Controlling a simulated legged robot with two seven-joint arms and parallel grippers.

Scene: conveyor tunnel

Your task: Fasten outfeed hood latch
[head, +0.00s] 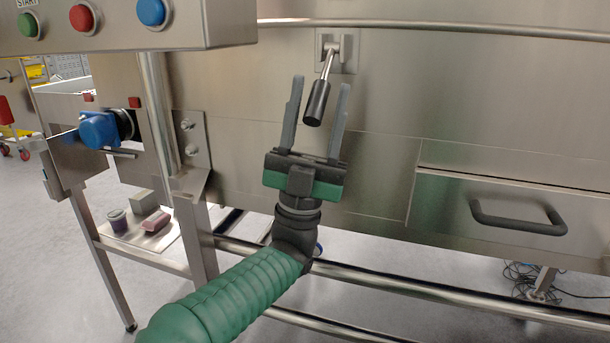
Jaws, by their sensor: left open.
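The hood latch (317,101) is a black-gripped lever on a small metal plate on the steel front panel. Its handle hangs down and tilts slightly left. My left gripper (315,90) is open, with its two grey fingers pointing up, one on each side of the handle in the picture. I cannot tell whether the fingers touch the handle or stand in front of it. My right gripper is not in view.
A control box with green, red and blue buttons (152,11) hangs at upper left. A steel rail (440,27) crosses above the latch. A drawer with a black handle (518,222) is at right. A blue motor (101,129) is at left. Lower tubes (400,288) run near the floor.

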